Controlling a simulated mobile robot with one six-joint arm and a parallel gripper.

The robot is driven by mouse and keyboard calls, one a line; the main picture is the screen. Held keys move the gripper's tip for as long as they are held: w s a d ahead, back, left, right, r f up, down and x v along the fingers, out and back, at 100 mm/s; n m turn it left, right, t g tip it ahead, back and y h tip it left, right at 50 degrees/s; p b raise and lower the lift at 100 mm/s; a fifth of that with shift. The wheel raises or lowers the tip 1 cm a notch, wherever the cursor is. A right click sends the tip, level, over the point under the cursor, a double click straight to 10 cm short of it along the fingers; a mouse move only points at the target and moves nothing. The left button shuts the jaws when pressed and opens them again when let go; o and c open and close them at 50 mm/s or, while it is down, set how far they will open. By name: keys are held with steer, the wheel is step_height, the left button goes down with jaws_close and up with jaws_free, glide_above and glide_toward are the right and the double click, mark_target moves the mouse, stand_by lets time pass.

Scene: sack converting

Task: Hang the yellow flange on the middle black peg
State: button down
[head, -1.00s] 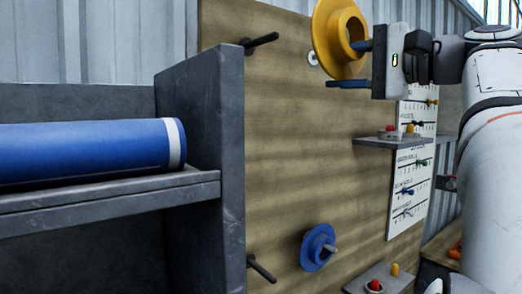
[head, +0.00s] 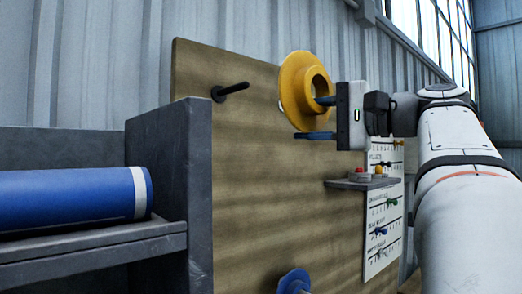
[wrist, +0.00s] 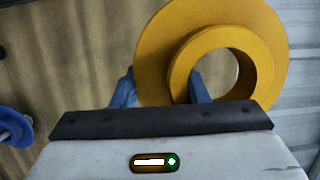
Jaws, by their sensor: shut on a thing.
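The yellow flange (head: 292,78) is held upright in front of the wooden board's upper part, its hub facing my gripper (head: 319,118). My gripper is shut on the flange's hub wall, one blue finger inside the hole and the other outside, below it in the head view. The flange (wrist: 215,20) also shows in the wrist view, with the fingers (wrist: 162,90) astride the hub wall. A black peg (head: 231,91) sticks out bare at the board's upper left, apart from the flange. I cannot tell which peg is the middle one; the flange covers part of the board.
The wooden board (head: 250,190) stands beside a dark shelf (head: 196,190) holding a blue roll (head: 70,196). A blue flange (head: 294,281) sits lower on the board. A small ledge (head: 360,183) with coloured buttons and a marked white panel (head: 383,220) are at the right.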

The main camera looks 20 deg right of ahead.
steer(key=w+a+f+n+g+y+b, duration=0.15)
steer(key=f+b, duration=0.55)
steer(key=f, duration=0.9)
steer(key=a+f+n+g+y+b, duration=0.1)
steer(key=a+f+b, duration=0.2)
steer(key=f+b, duration=0.85)
steer(key=w+a+f+n+g+y+b, duration=0.1)
steer(key=a+f+b, duration=0.1)
steer(key=f, duration=1.9)
steer(key=w+a+f+p, duration=0.1)
steer(key=w+a, duration=0.4)
steer(key=w, duration=0.6)
steer(key=shift+w+f, duration=0.15)
steer(key=shift+w, duration=0.05)
steer(key=shift+m, duration=0.25)
steer(key=c, duration=0.7)
jaws_free()
steer(key=shift+f, duration=0.1)
steer(key=shift+c, duration=0.2)
